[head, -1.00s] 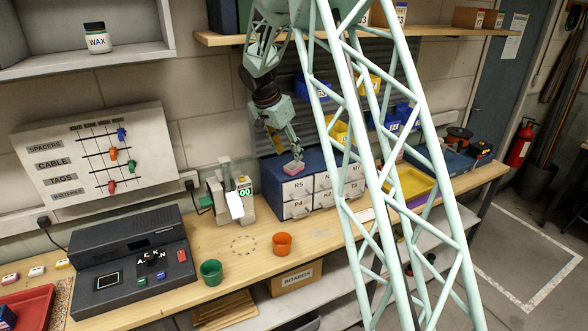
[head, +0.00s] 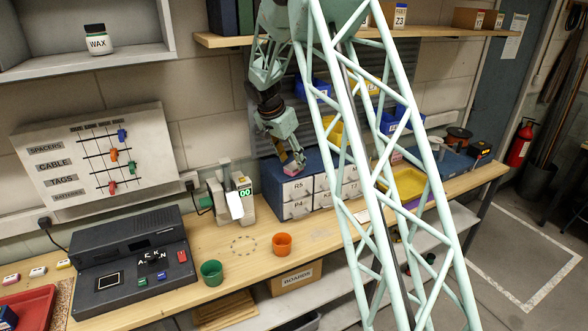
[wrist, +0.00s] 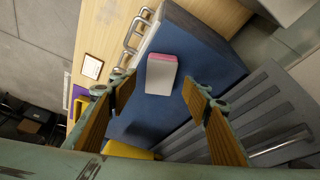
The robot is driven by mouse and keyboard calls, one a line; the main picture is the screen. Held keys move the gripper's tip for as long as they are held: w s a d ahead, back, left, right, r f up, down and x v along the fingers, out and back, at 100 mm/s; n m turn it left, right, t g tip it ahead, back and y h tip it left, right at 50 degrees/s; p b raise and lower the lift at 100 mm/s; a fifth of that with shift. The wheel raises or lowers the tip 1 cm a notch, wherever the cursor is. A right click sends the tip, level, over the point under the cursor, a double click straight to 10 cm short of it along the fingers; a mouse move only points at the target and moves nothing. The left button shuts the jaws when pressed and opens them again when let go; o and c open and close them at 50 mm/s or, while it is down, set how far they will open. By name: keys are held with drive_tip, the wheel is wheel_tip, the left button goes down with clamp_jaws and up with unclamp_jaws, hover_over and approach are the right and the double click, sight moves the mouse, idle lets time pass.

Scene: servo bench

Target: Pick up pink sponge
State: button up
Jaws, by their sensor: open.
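The pink sponge (wrist: 161,75) lies on the blue top of the drawer cabinet (wrist: 190,55). In the wrist view it shows as a pale block with a pink edge. My gripper (wrist: 158,88) is open, with one finger on each side of the picture and the sponge centred just beyond the fingertips. The fingers do not appear to touch it. In the head view my gripper (head: 292,164) points down over the cabinet (head: 297,187), and it largely hides the sponge.
An upper shelf (head: 230,40) runs above the cabinet. A label printer (head: 230,197) stands left of it, and a yellow tray (head: 408,184) is to the right. Orange (head: 282,244) and green (head: 211,272) cups stand on the front bench.

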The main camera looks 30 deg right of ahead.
drive_tip(key=shift+x, duration=1.3)
drive_tip(key=c, duration=0.8)
